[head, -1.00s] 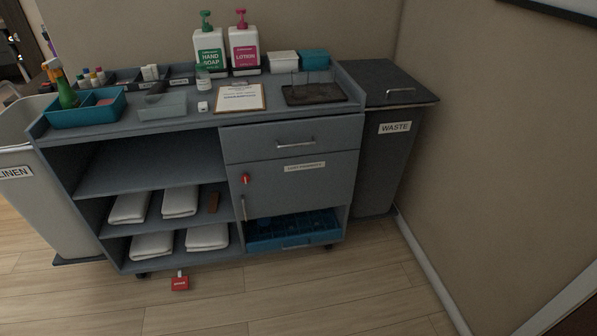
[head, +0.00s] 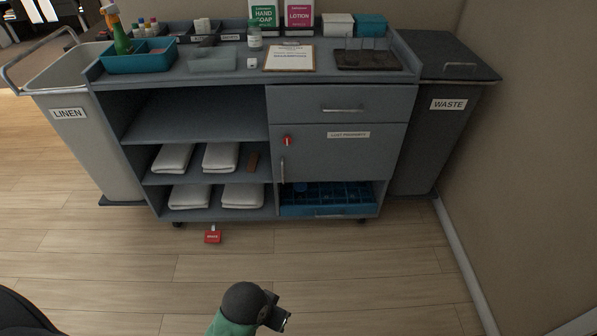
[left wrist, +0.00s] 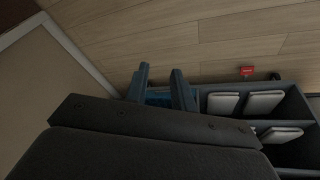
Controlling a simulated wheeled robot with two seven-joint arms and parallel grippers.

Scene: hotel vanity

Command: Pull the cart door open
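The cart (head: 200,75) stands against the wall in the head view. Its grey door (head: 335,160) is shut, below a closed drawer (head: 345,102). The door has a label, a red latch-like piece (head: 287,140) at its upper left and a vertical metal handle (head: 282,170) at its lower left. In the left wrist view my left gripper (left wrist: 160,74) has its two fingers apart with nothing held. The blue tray (left wrist: 158,97) shows beyond and between them; the door handle is not clear there. A green and black part of my arm shows at the head view's bottom. My right gripper is not in view.
A blue divided tray (head: 335,195) sits below the door, folded towels (head: 222,157) on the left shelves. A waste bin (head: 440,120) stands right, a linen bin (head: 75,145) left.

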